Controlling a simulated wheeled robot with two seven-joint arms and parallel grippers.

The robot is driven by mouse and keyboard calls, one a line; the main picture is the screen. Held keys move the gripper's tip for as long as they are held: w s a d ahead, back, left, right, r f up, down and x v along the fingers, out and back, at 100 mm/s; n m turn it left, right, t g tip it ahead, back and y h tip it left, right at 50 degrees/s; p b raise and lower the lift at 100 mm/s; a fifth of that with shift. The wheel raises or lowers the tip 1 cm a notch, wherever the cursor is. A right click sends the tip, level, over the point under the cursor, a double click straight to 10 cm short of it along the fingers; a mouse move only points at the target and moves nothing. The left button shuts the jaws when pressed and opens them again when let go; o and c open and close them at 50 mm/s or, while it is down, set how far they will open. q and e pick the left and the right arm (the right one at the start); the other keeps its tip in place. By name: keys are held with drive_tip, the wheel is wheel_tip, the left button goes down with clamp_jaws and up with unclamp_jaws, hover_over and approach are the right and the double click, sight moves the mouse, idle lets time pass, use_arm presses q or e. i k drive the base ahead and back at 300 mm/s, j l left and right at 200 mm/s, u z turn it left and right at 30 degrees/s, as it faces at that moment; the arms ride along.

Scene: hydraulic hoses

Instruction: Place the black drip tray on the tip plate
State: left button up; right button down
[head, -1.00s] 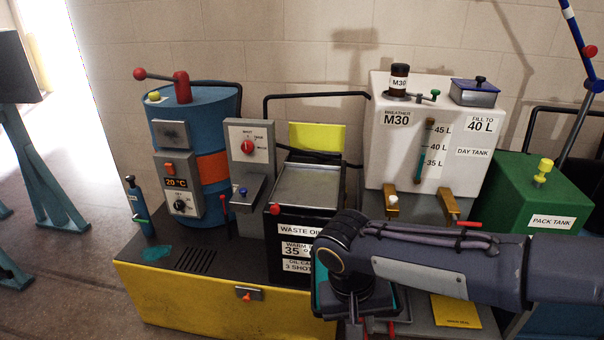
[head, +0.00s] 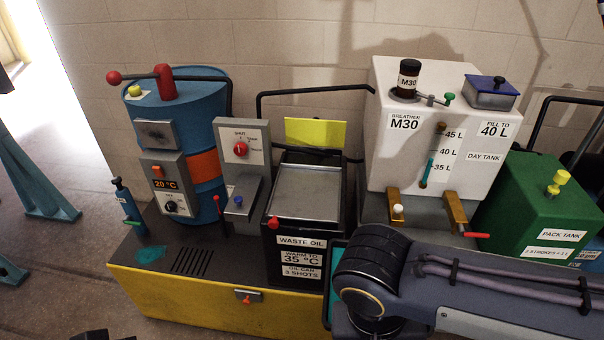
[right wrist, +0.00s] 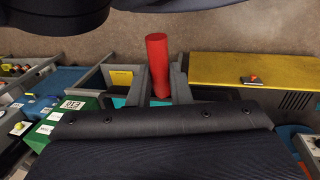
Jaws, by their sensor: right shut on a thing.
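In the right wrist view my right gripper (right wrist: 158,88) has its grey fingers on either side of a red cylinder (right wrist: 157,62), which stands up between them, and is shut on it. What the red cylinder belongs to is not clear. In the head view the right arm comes in from the right, and its dark wrist hides the fingers and what they hold. I cannot make out a black drip tray or tell which surface is the tip plate.
The black waste oil box (head: 297,259) with its grey top stands left of my right wrist. Behind are the white day tank (head: 420,120), the blue drum (head: 200,100) and the green pack tank (head: 535,205). The yellow-fronted bench (head: 190,300) fills the lower left.

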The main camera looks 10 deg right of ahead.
sight(304, 199)
drive_tip(key=i, duration=1)
